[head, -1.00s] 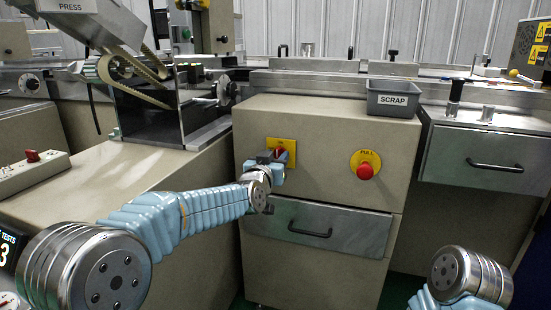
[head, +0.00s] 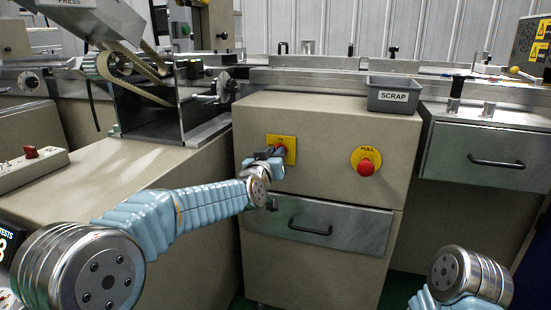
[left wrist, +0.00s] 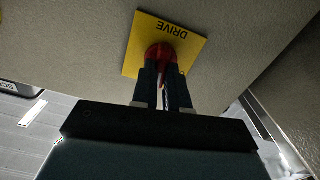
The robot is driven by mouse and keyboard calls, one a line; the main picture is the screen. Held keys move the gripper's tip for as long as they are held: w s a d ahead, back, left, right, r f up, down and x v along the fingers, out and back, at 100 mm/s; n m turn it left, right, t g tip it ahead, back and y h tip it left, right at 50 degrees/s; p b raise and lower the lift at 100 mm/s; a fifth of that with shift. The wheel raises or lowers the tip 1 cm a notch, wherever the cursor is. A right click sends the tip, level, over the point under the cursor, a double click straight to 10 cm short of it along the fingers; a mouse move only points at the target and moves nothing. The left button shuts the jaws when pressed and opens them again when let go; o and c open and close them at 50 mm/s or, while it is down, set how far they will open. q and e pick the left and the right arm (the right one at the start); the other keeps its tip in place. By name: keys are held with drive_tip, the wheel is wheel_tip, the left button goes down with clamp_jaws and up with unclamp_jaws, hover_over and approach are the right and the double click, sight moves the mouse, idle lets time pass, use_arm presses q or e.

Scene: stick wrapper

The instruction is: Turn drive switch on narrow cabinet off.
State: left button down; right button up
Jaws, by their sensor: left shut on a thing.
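The narrow cabinet (head: 325,122) stands in the middle of the head view. Its yellow plate (head: 290,142) is at the upper left of its front. In the left wrist view this plate (left wrist: 192,48) reads DRIVE, upside down, with the red drive switch knob (left wrist: 160,49) on it. My left gripper (head: 278,151) is at the plate. In the left wrist view its two fingers (left wrist: 162,76) are shut on the red knob, one on each side. The gripper mostly hides the knob in the head view. My right gripper is out of the head view.
A red PULL button (head: 366,166) on a yellow disc sits to the right on the same front. A drawer with a black handle (head: 310,229) is below. A grey SCRAP bin (head: 394,94) stands on top at the right. A beige counter (head: 130,175) is at left.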

use_arm(q)
drive_tip(key=shift+w+a+f+n+b, duration=0.1)
drive_tip(key=shift+n+b, duration=0.95)
drive_tip(key=shift+n, duration=1.55)
drive_tip(key=shift+s+a+f+n+b, duration=0.15)
drive_tip(key=shift+n+b, duration=0.85)
drive_tip(key=shift+n, duration=1.6)
drive_tip(key=shift+w+f+n+b, duration=0.15)
drive_tip(key=shift+n+b, duration=0.9)
drive_tip(key=shift+n, duration=1.85)
drive_tip(key=c, duration=1.1)
unclamp_jaws()
drive_tip(key=shift+r, duration=0.1)
drive_tip(key=shift+c, duration=0.2)
